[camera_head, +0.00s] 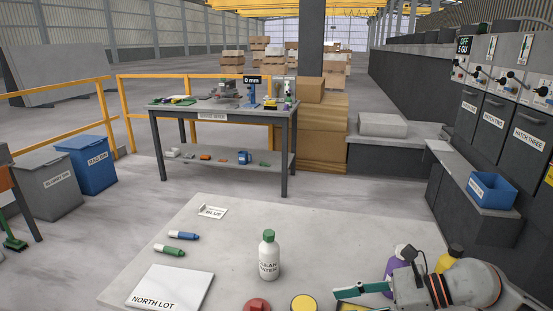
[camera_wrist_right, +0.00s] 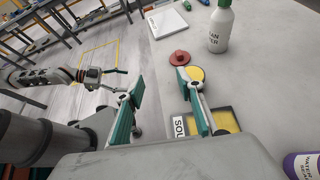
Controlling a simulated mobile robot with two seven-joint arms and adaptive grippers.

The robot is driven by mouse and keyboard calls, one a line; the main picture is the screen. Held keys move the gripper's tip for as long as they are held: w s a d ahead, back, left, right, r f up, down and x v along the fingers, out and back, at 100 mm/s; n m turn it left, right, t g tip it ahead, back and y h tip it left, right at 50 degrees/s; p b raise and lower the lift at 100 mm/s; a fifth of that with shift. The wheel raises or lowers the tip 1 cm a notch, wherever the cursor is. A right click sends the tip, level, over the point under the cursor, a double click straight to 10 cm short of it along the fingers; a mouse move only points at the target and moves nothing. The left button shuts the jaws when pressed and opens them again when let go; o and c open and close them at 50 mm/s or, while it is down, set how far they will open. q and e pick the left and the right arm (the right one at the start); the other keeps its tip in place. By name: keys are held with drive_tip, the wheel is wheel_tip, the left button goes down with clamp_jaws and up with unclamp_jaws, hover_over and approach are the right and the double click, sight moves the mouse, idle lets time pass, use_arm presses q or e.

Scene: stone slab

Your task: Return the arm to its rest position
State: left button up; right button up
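My right gripper (camera_head: 362,291) is at the lower right of the head view, over the near right part of the pale slab (camera_head: 225,225). In the right wrist view my right gripper (camera_wrist_right: 160,82) has its teal fingers spread apart with nothing between them. A red knobbed disc (camera_wrist_right: 179,57) and a yellow round thing (camera_wrist_right: 196,74) lie past the fingers. My left arm shows at the left of the wrist view, with its gripper (camera_wrist_right: 124,81) apparently open and empty, away from the slab. It is not in the head view.
A white bottle (camera_head: 269,256) stands on the slab. Purple (camera_head: 397,265) and yellow (camera_head: 449,259) bottles stand close to my right arm. A white NORTH LOT plate (camera_head: 172,288), a green marker (camera_head: 169,250) and a blue marker (camera_head: 184,235) lie left. The slab's middle left is mostly clear.

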drive_tip(key=a+r+m+t+y, duration=0.5)
drive_tip(key=r+m, duration=0.1)
drive_tip(key=r, duration=0.3)
drive_tip(key=w+d+r+m+t+h, duration=0.4)
drive_tip(key=d+m+t, duration=0.1)
drive_tip(key=m+t, duration=0.5)
drive_tip(key=s+d+f+m+g+h, duration=0.25)
drive_tip(key=d+f+m+h, duration=0.95)
drive_tip(key=d+m+h, duration=0.6)
drive_tip(key=s+d+f+m+g, duration=0.2)
drive_tip(key=s+f+m+g, duration=0.2)
drive_tip(key=s+f, duration=0.45)
drive_tip(key=s+d+f+m+g, duration=0.2)
drive_tip(key=s+f+m+g, duration=0.4)
drive_tip(key=s, duration=0.4)
drive_tip(key=w+a+f+m+t+y, duration=0.1)
drive_tip(key=a+f+t+y, duration=0.4)
drive_tip(key=a+f, duration=1)
drive_tip(key=shift+w+a+m+y, duration=0.45)
drive_tip(key=shift+a+y, duration=0.3)
drive_tip(key=shift+y, duration=0.45)
